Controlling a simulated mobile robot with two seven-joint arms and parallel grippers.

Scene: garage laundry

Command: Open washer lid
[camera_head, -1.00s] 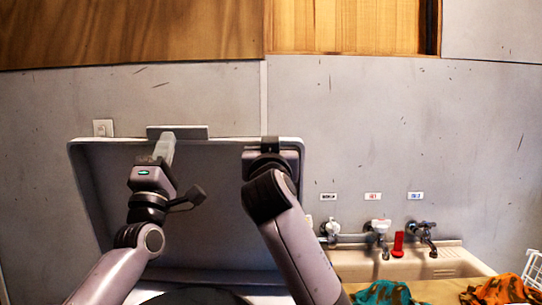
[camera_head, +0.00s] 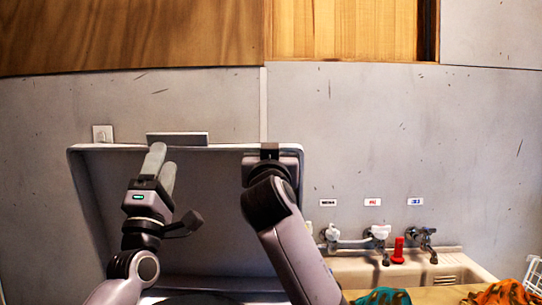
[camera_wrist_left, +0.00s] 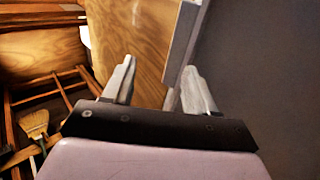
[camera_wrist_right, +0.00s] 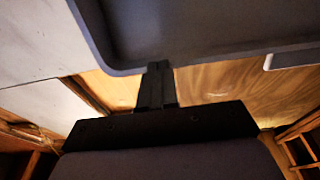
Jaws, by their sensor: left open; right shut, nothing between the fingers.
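The washer lid (camera_head: 215,215) stands raised and nearly upright against the wall, its grey inner face toward me. A flat handle (camera_head: 178,138) sits on its top edge. My left gripper (camera_head: 162,160) is in front of the inner face, just below the handle, with fingers apart and empty. In the left wrist view, the open left gripper (camera_wrist_left: 158,80) is beside the lid (camera_wrist_left: 265,85). My right gripper (camera_head: 269,152) is shut and empty at the lid's upper right corner. In the right wrist view, the right gripper's fingers (camera_wrist_right: 158,85) are together at the lid's rim (camera_wrist_right: 190,50); contact is unclear.
To the right is a sink (camera_head: 435,270) with several taps and a red object (camera_head: 398,250). Teal cloth (camera_head: 385,297) and orange cloth (camera_head: 500,292) lie in front. A wall (camera_head: 420,130) stands close behind the lid. A broom (camera_wrist_left: 35,122) shows in the left wrist view.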

